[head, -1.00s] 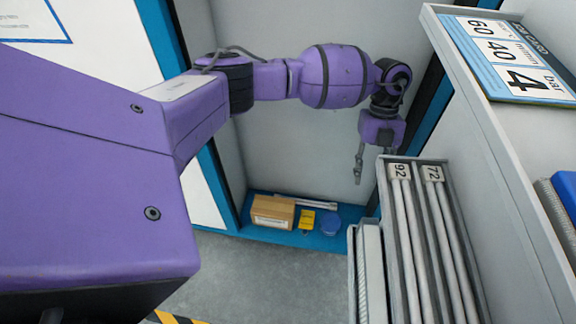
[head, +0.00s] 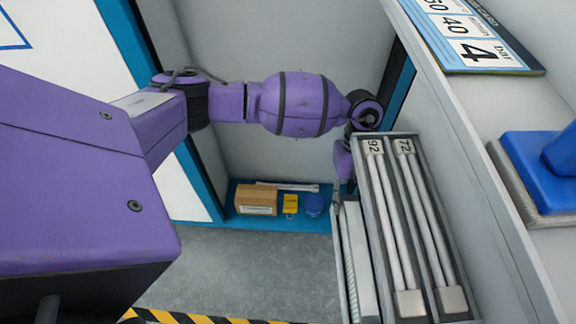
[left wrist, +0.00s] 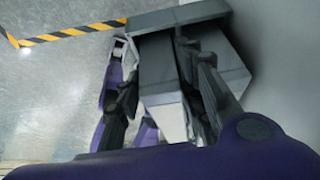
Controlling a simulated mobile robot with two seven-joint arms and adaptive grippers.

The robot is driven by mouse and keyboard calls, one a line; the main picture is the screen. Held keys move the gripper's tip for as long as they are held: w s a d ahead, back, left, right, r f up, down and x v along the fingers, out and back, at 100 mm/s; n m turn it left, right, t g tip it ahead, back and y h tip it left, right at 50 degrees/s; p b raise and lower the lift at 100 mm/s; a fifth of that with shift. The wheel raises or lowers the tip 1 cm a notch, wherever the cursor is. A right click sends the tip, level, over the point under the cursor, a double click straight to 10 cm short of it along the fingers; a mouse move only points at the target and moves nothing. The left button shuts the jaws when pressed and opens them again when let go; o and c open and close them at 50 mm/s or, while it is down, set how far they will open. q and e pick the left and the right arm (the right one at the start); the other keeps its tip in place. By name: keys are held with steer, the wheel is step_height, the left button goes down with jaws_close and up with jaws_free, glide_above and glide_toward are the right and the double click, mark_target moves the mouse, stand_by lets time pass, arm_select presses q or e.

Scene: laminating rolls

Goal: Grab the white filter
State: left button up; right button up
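A long white ribbed piece that looks like the white filter (head: 351,262) stands in a narrow grey holder at the left of the numbered rack. It looks pale between the fingers in the left wrist view (left wrist: 168,118). My left gripper (head: 343,198) is at the far end of this holder, pointing down, its tips partly hidden by the rack. In the left wrist view its two dark fingers (left wrist: 160,95) are spread apart, with the grey holder and the pale piece between and beyond them. I cannot tell whether they touch it. My right gripper is not in view.
A grey rack with pale rolls marked 92 and 72 (head: 409,220) stands close beside the left gripper. A cardboard box (head: 256,199), a yellow item (head: 290,204) and a blue round item (head: 314,205) lie on a blue ledge. A blue block (head: 530,165) is at right.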

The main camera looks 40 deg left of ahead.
arm_select(q)
steer(key=shift+d+f, duration=0.15)
steer(key=shift+f, duration=0.15)
steer(key=shift+r, duration=0.1)
jaws_close()
steer(key=shift+w, duration=0.1)
